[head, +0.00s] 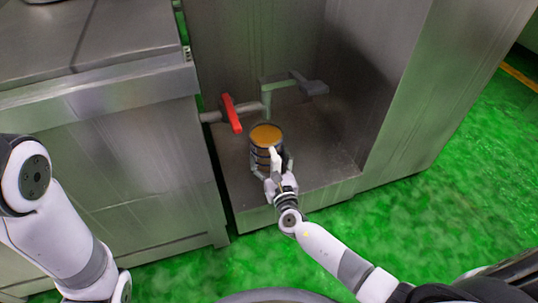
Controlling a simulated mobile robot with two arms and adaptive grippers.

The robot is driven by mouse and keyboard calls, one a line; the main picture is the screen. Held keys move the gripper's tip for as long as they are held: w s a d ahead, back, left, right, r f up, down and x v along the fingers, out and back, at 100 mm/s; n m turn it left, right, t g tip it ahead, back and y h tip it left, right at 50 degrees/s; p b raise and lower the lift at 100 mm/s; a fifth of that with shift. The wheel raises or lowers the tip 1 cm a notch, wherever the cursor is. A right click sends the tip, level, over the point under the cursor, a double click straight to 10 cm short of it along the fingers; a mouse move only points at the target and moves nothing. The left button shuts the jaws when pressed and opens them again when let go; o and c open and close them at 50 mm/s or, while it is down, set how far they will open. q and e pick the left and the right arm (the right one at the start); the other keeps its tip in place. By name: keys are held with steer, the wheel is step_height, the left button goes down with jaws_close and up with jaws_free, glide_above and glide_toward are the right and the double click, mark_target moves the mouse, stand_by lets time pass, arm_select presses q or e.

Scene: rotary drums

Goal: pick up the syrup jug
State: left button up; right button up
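The syrup jug (266,136) is a round, dark-banded container with an amber top. It is upright in the metal recess, below a tap. My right gripper (272,164) is at the near side of the jug, with its fingers spread around the lower part. The fingers hide part of the jug's front and base. I cannot tell whether they press on it, or whether the jug touches the recess floor. My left arm (50,225) is at the left edge, and its gripper is out of the picture.
A pipe with a red lever (231,113) and a grey spout (266,98) sits just behind the jug. Metal walls enclose the recess (320,150) at the back and right. A metal cabinet (120,170) stands to the left. The green floor (400,225) in front is mostly open.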

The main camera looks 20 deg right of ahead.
steer(key=c, duration=0.9)
steer(key=shift+w+d+r, duration=0.1)
steer(key=shift+r, duration=0.05)
